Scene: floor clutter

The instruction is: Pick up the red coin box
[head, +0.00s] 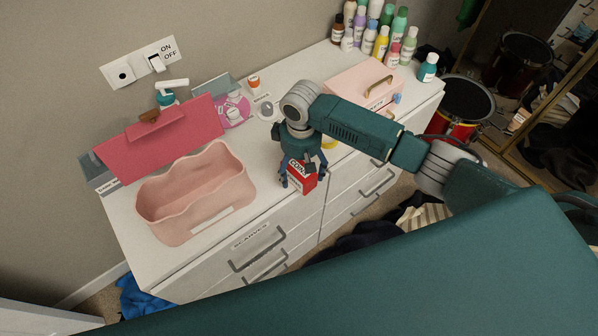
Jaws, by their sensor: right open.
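The red coin box (302,180) stands near the front edge of the white dresser top. It has a white upper part with the letters "COIN" in dark print. My right gripper (302,172) comes down over it from above, with blue fingers on either side of the box. The fingers look spread around the box, and I cannot tell whether they touch it. The gripper and wrist hide part of the back and top of the box. My left gripper is not in view.
A pink wavy bin (190,205) stands left on the dresser (270,200), with a red-pink purse (160,142) behind it. A pink case (362,88) and several bottles stand at the right. Dark clothes (365,240) lie on the floor.

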